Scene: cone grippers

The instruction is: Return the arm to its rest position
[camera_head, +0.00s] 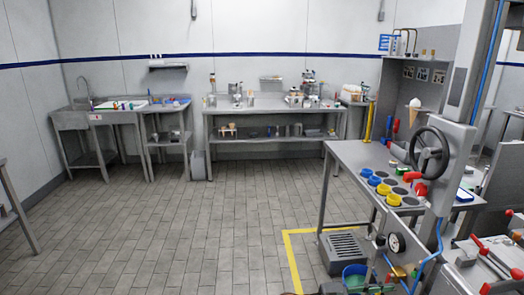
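Neither of my arms nor my grippers can be made out in the head view. An ice cream cone (413,112) with a white top stands upright at the right, above the steel table (345,152). What holds the cone up is too small to tell. The table has round dark openings in its top, with blue rings (383,189) and yellow rings (393,199) at some of them.
A grey column (460,130) with a black handwheel (429,152) rises at the right. Red-handled equipment (485,262) fills the lower right corner. A sink (98,112) and a workbench (270,103) line the back wall. The tiled floor (190,230) is clear at centre and left.

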